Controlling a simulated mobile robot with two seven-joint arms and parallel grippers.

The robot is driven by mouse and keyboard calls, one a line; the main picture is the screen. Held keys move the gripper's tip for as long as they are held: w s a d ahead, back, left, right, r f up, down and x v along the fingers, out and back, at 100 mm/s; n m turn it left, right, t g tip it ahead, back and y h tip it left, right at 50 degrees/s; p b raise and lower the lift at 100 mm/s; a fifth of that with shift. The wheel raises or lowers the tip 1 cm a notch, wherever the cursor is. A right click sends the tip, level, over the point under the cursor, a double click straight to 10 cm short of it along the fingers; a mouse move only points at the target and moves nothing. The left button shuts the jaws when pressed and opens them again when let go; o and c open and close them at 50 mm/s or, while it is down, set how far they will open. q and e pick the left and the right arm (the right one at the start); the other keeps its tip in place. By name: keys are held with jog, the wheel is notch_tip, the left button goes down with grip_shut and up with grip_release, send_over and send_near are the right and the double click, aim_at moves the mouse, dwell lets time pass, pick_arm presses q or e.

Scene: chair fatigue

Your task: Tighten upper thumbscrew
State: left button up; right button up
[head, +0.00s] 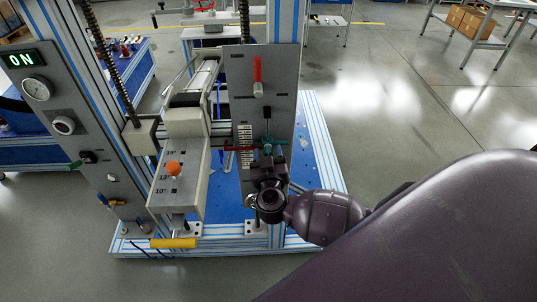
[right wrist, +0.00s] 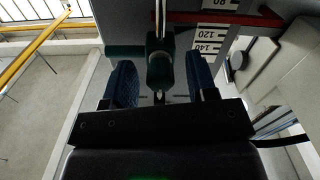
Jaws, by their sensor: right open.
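A dark green thumbscrew (right wrist: 160,68) shows in the right wrist view, in front of a grey panel. In the head view a teal-green part (head: 268,148) sits at the same place on the upright panel, just beyond my right gripper. My right gripper (head: 268,165) is open. In the right wrist view its two blue-padded fingers (right wrist: 161,82) stand on either side of the thumbscrew, with a gap on each side. My gripper hides part of the panel below the thumbscrew in the head view. My left gripper is not in view.
The grey upright panel (head: 279,100) carries a red-tipped handle (head: 257,75) above and a number scale (head: 245,134) with a red pointer. A grey box with an orange knob (head: 173,168) stands to the left. Open floor lies right.

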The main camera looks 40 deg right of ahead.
jog(key=c, duration=0.9)
jog(key=shift+c, duration=0.2)
